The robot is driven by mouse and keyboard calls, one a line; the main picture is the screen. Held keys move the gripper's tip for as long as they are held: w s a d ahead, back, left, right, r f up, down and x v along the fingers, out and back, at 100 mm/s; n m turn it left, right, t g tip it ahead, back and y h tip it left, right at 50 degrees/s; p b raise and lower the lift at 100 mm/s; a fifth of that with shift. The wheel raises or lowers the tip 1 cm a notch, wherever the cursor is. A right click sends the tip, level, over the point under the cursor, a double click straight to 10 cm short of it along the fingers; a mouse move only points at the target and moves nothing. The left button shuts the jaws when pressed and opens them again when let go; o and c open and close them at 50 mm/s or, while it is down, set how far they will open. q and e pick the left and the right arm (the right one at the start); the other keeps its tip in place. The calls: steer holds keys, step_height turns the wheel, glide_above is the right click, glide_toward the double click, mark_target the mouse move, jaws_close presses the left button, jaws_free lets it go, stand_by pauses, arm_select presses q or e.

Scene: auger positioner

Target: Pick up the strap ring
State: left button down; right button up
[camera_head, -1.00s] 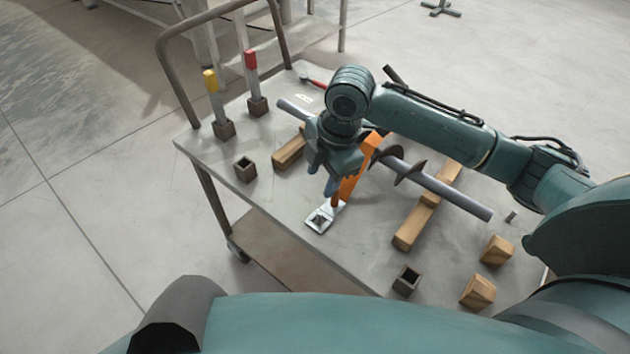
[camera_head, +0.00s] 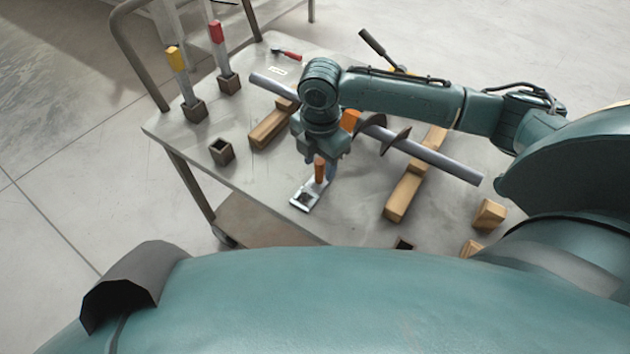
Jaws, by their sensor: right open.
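The strap ring (camera_head: 302,203) is a pale metal piece with a square opening, lying flat on the cart top near its front edge. An orange strap end (camera_head: 320,172) stands up at the ring's far end. More orange strap (camera_head: 350,121) shows by the grey auger shaft (camera_head: 432,157). My right gripper (camera_head: 319,172) points down, its open fingers on either side of the orange strap end, just beyond the ring's square opening. Whether the fingers touch the strap or ring cannot be told. My left gripper is out of view.
The auger rests on two wooden beams (camera_head: 404,197) (camera_head: 268,130). Square sockets, two with yellow (camera_head: 176,59) and red-topped posts (camera_head: 216,32), stand at the left of the cart (camera_head: 180,145). Wooden blocks (camera_head: 489,213) lie at the right.

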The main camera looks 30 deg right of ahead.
steer(key=shift+f, duration=1.5)
steer(key=shift+c, duration=0.3)
jaws_close()
